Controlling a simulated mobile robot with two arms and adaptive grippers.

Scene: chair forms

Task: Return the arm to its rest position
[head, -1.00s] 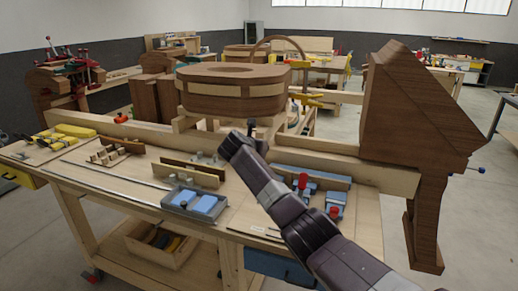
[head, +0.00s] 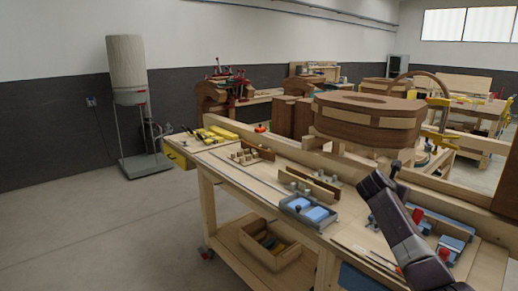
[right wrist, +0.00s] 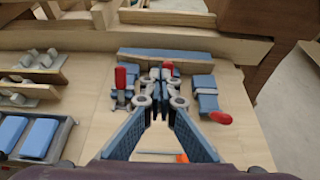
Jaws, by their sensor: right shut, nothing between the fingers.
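My right arm (head: 405,230) comes in from the lower right in the head view, over the right part of the workbench (head: 235,170). Its gripper cannot be made out there. In the right wrist view my right gripper (right wrist: 164,112) has its two blue-padded fingers brought together, with nothing between them. Behind the fingertips in that view are blue clamps with red handles (right wrist: 120,78) on the bench top. Whether the fingers touch them I cannot tell. My left gripper is in neither view.
A blue-grey tray (head: 310,209) and upright wooden strips (head: 308,184) lie on the bench left of my arm. A brown wooden chair form (head: 368,118) stands behind. A dust collector (head: 127,75) stands by the left wall. The floor (head: 100,225) at left is clear.

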